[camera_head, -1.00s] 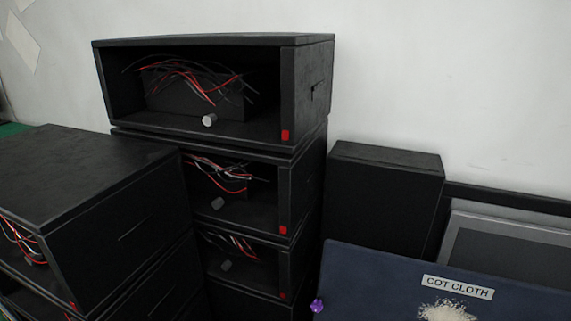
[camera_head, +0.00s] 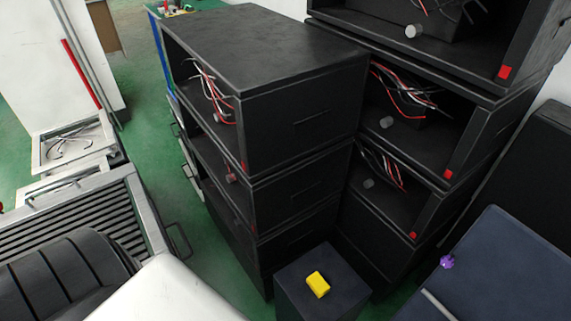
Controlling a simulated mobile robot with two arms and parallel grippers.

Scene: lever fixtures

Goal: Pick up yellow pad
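The yellow pad (camera_head: 318,285) is a small, bright block. It lies on top of a dark box-like stand (camera_head: 292,300) at the bottom centre of the head view. Nothing covers the pad, and no gripper is near it in the picture. Neither my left gripper nor my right gripper is in view.
Stacked black cabinets (camera_head: 280,50) with wires inside stand behind the stand, and more cabinets (camera_head: 440,120) stand to the right. A dark blue panel (camera_head: 500,270) with a purple knob (camera_head: 447,262) is at lower right. Green floor (camera_head: 150,130) shows at left.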

